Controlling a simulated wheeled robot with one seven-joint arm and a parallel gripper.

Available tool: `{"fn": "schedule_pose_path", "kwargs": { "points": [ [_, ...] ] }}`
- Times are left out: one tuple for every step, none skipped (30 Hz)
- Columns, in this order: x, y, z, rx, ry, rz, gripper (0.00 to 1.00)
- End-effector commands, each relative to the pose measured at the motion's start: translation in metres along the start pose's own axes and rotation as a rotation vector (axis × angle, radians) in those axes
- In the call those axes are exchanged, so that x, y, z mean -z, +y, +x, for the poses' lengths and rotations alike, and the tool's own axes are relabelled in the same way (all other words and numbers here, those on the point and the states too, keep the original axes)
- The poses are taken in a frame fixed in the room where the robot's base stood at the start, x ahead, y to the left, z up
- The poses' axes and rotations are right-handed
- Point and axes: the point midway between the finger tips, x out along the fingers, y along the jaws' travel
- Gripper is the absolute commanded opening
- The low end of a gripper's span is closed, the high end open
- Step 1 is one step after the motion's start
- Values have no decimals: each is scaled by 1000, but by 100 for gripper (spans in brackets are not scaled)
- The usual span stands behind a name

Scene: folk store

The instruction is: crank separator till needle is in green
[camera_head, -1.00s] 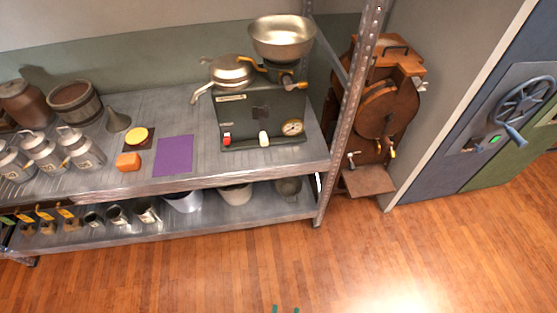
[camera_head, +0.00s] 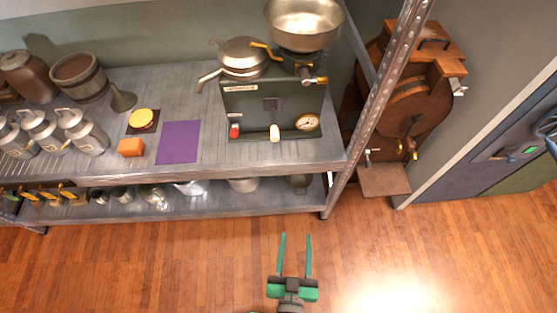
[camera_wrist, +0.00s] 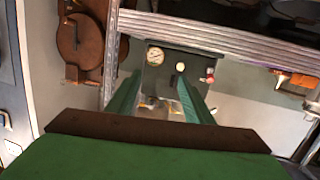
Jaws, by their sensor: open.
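The separator (camera_head: 247,105) is a dark green box on the shelf top, with a metal bowl (camera_head: 304,22) above it and spouted pans beside the bowl. A round gauge (camera_head: 307,122) sits at its lower right front; the needle is too small to read. A crank with a wooden grip (camera_head: 320,80) sticks out at its upper right. A red knob (camera_head: 234,131) and a white knob (camera_head: 275,132) are on the front. My gripper (camera_head: 295,240) is open and empty over the floor, in front of the shelf and apart from the separator. The gauge also shows in the wrist view (camera_wrist: 155,56).
The metal shelf (camera_head: 225,165) has an upright post (camera_head: 385,100) right of the separator. A wooden drum machine (camera_head: 405,110) stands beyond the post. Milk cans, a barrel (camera_head: 77,78), a purple sheet (camera_head: 178,142) and cheese pieces lie left. The floor in front is clear.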

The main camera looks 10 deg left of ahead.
Motion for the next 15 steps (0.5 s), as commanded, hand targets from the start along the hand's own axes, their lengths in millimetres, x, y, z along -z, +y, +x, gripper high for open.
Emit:
{"fn": "schedule_pose_path", "kwargs": {
  "points": [
    [0,-2,22,16,20,-6,47],
    [-1,-3,33,25,28,-7,47],
    [-2,-5,49,34,37,-10,47],
    [-2,-6,60,41,43,-11,47],
    [-1,-7,72,47,51,-11,47],
    [-1,-10,88,57,61,-11,47],
    [0,-12,100,63,68,-11,47],
    [2,-15,112,70,75,-11,47],
    [4,-18,128,79,84,-8,47],
    [7,-22,140,87,92,-7,47],
    [9,-26,151,94,99,-4,47],
    [12,-31,166,104,107,-2,47],
    [15,-35,178,111,113,1,47],
    [19,-39,188,118,120,6,47],
    [23,-45,201,127,127,9,47]
  ]
}}
